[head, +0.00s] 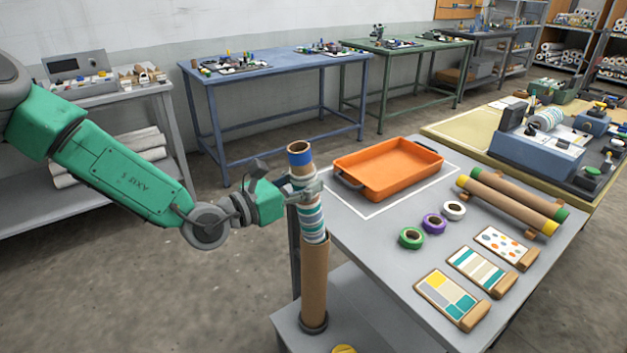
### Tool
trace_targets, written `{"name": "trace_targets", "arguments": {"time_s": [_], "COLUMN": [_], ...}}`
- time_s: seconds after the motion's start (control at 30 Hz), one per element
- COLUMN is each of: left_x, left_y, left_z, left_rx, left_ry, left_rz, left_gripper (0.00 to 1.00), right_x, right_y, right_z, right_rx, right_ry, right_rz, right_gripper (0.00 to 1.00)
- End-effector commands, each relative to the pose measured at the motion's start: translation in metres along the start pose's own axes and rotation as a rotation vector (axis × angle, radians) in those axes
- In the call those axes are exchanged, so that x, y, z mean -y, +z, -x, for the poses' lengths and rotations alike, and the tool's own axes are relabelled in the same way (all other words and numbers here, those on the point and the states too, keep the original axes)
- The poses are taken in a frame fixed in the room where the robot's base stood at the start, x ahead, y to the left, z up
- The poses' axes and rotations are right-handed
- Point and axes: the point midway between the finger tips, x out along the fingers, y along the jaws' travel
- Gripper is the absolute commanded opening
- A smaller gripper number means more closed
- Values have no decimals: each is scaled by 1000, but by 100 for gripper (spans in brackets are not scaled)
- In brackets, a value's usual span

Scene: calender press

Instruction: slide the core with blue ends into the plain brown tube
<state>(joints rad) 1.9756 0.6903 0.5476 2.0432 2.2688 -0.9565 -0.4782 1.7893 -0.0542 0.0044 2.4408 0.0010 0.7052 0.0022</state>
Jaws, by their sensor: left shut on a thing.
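The core with blue ends (312,218) is wrapped in a teal, white and blue striped sheet, and its blue upper band (300,158) and open brown top show. My left gripper (306,188) is shut on the core near its upper end and holds it nearly upright. The plain brown tube (314,280) stands upright on a dark ring on the grey lower shelf, directly below the core. The core's lower end meets the tube's mouth, and its lower blue band is hidden, seemingly inside the tube. My right gripper is not in view.
The grey table (390,245) right of the tube holds an orange tray (388,165), tape rolls (434,222), pattern cards (480,268) and two brown cores with yellow and green ends (510,200). A yellow disc (344,349) shows at the bottom edge. Floor to the left is clear.

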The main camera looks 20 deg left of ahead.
Motion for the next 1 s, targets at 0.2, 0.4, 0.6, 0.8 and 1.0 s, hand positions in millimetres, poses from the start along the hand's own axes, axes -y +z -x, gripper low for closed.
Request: {"name": "trace_targets", "arguments": {"time_s": [0.2,0.4,0.6,0.8,1.0], "left_x": [2,6,6,9,13], "left_y": [1,0,-8,-15,-22], "left_z": [-2,-4,-3,-3,-5], "left_rx": [-1,-2,0,1,0], "left_ry": [-1,-2,-1,-1,-2], "left_rz": [-2,-4,-1,0,-2], "left_gripper": [0,0,0,0,0], "right_x": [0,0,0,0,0], "right_y": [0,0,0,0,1], "right_z": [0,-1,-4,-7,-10], "right_rx": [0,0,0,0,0], "right_ry": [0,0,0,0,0], "right_rz": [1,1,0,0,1], "right_gripper": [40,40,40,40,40]}}
